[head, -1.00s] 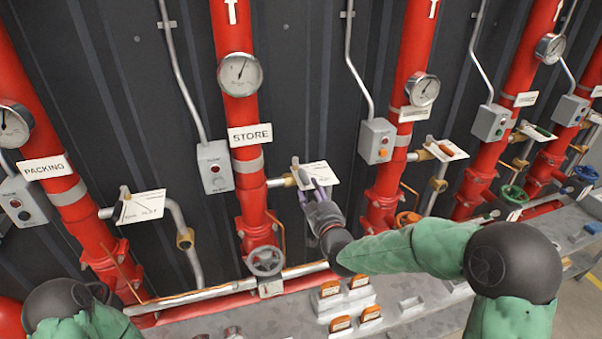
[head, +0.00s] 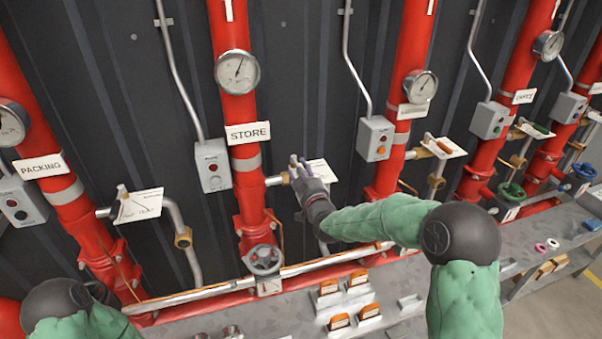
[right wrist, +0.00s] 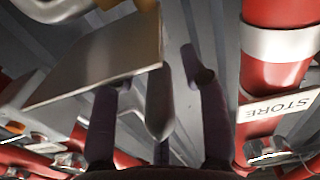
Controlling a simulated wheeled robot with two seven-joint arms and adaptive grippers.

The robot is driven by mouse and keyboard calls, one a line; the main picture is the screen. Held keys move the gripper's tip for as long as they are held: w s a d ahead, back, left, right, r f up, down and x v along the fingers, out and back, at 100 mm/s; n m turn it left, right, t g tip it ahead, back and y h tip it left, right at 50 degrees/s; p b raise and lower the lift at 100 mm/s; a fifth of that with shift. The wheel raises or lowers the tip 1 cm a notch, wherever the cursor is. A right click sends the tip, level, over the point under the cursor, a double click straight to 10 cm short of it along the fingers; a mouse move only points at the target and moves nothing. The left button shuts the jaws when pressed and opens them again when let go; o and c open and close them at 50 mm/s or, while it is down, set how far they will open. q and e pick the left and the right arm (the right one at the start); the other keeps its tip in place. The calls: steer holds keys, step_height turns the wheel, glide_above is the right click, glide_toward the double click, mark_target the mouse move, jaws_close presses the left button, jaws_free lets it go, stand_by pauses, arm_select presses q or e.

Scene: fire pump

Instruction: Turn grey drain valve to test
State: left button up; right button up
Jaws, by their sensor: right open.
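The grey drain valve on the STORE pipe has a grey lever (right wrist: 158,100) beside a pale label plate (head: 319,171). In the head view my right gripper (head: 299,162) is at this valve, just right of the red STORE pipe (head: 245,190), and covers most of the lever. In the right wrist view the gripper (right wrist: 153,78) is open. The lever shows between its dark fingers, and the plate (right wrist: 95,75) lies close by the left finger. I cannot tell whether either finger touches the lever. My left gripper is out of view.
A grey switch box (head: 213,166) and a STORE sign (head: 248,132) are left of the gripper. A grey handwheel (head: 263,259) sits below. Another valve plate (head: 141,206) stands by the PACKING pipe (head: 62,190). A grey bench (head: 400,320) with orange-topped blocks is in front.

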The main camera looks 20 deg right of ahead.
jaws_close()
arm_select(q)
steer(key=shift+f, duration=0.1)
